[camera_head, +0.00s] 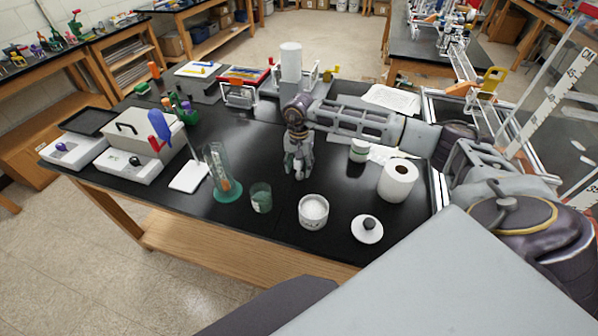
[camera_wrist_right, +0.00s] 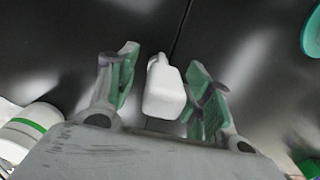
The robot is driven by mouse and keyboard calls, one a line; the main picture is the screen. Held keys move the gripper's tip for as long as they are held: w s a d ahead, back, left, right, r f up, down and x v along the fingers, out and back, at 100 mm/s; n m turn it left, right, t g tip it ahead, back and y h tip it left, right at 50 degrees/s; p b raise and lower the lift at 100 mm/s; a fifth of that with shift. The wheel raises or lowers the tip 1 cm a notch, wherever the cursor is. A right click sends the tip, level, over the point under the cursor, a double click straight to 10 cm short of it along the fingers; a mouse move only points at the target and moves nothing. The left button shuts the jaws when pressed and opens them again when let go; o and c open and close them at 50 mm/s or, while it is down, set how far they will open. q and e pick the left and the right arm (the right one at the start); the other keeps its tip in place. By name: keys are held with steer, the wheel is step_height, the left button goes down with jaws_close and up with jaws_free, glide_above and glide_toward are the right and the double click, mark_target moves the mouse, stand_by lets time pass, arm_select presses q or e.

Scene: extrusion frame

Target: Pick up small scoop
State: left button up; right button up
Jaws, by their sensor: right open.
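The small scoop (camera_wrist_right: 163,90) is a white piece with a boxy end and a narrower far end. In the right wrist view it lies between the two green-padded fingers of my right gripper (camera_wrist_right: 162,66), with a gap on each side. My right gripper is open. In the head view, my right gripper (camera_head: 298,172) points down low over the black table, behind the white powder dish. The scoop cannot be made out there, hidden by the gripper. My left gripper is not in view.
A powder dish (camera_head: 313,211), green beaker (camera_head: 261,198), graduated cylinder (camera_head: 220,168) and black-knobbed lid (camera_head: 367,229) stand nearer the front edge. Balances (camera_head: 130,165) stand left.

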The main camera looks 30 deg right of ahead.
jaws_close()
steer(key=shift+r, duration=0.15)
steer(key=shift+r+b, duration=1.05)
steer(key=shift+r, duration=3.85)
